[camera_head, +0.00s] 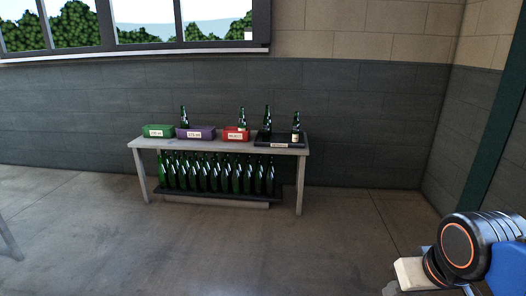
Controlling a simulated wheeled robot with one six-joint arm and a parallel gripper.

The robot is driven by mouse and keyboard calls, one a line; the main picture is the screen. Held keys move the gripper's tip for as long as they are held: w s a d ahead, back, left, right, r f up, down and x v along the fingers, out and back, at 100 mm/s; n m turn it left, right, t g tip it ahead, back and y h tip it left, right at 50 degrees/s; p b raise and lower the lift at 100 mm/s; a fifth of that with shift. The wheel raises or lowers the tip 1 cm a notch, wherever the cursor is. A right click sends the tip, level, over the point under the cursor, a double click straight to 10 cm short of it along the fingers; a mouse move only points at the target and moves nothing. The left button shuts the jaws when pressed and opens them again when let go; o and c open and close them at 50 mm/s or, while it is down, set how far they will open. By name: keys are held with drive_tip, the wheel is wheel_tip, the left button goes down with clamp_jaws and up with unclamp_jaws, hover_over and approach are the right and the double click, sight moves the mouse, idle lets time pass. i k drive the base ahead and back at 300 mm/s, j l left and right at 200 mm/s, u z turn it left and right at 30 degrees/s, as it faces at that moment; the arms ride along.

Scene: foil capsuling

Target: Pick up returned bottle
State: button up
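A grey bench (222,147) stands against the wall, well away from my arm. On its right end is a black tray (262,142) with a small, unreadable label on its front. A dark green bottle with a pale label (296,129) stands upright at the right of this tray. Another green bottle (266,124) stands at the tray's back. The frame does not show clearly which bottle is the returned one. My arm (470,245) shows at the lower right corner, but I cannot make out my gripper's fingers.
Green (158,131), purple (195,133) and red (236,134) labelled boxes line the bench top. Upright bottles stand by the purple (184,118) and red (242,118) boxes. Several bottles fill the lower shelf (218,176). The floor (240,245) before the bench is clear.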

sight(265, 128)
drive_tip(key=i+j, duration=0.25)
drive_tip(key=i, duration=0.35)
drive_tip(key=i+j+u, duration=0.1)
drive_tip(key=i, duration=0.45)
drive_tip(key=i+j+u, duration=0.1)
drive_tip(key=i+j, duration=0.2)
drive_tip(key=i, duration=0.3)
